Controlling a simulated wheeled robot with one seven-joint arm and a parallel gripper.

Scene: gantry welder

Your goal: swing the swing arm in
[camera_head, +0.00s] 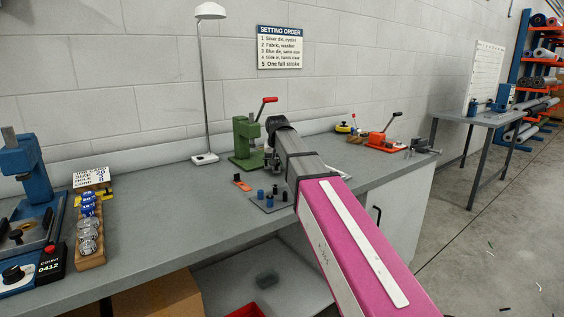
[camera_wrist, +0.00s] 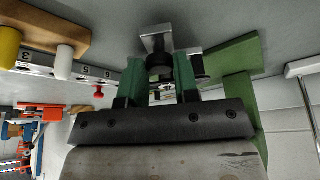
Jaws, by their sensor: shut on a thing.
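The green press (camera_head: 243,138) with a red-tipped lever (camera_head: 268,100) stands on the bench near the wall, and its green body (camera_wrist: 232,65) fills the right of the wrist view. My gripper (camera_wrist: 158,75) is at the press, its two green fingers closed around a dark round piece joined to a metal block (camera_wrist: 157,39). This piece appears to be part of the swing arm, but its full shape is hidden. In the head view my own pink arm and dark wrist cover the fingertips and the right side of the press.
A plate with dark and blue pegs (camera_head: 268,198) lies in front of the press. A white lamp (camera_head: 207,157) stands to its left, an orange-red lever tool (camera_head: 378,140) to its right. A wooden die rack (camera_head: 90,232) and blue press (camera_head: 32,185) are at left.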

